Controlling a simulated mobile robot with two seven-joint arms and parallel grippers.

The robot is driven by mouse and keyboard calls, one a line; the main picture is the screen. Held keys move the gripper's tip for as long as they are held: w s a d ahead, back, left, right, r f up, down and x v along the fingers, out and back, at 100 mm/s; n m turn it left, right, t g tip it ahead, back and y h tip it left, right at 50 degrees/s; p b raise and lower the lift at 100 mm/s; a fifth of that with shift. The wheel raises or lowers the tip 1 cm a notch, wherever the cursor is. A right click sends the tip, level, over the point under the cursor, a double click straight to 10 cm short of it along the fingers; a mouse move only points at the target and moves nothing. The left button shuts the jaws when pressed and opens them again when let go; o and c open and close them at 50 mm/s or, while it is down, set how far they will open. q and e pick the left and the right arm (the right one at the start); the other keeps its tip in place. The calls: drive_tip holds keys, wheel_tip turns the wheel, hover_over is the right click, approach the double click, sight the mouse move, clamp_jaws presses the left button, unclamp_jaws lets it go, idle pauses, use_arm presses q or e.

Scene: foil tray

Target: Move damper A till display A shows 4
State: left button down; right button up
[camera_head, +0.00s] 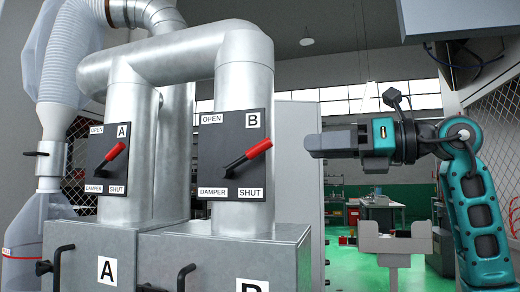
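Damper A's lever (116,155), black with a red grip, sits on a dark plate (97,142) marked A, OPEN, DAMPER and SHUT, on the left metal duct. Its red end points up and right, between the OPEN and SHUT labels. A similar lever B (248,157) is on the plate marked B to its right, with its red end up and right. My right gripper (306,145) reaches in from the right, pointing left, to the right of lever B and apart from it. It is seen side-on, so its finger gap cannot be told. My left gripper is not in view. I see no numeric display.
Metal cabinets marked A (84,248) and B (262,238) stand below the ducts, with black handles in front. A ribbed hose (70,50) is at left. A pale grey fixture (397,243) stands below my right arm. Green floor shows behind.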

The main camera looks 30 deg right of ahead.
sight(264, 150)
drive_tip(key=x, duration=1)
drive_tip(key=shift+w+a+p, duration=0.25)
drive_tip(key=shift+w+p, duration=0.05)
drive_tip(key=shift+p, duration=0.1)
clamp_jaws()
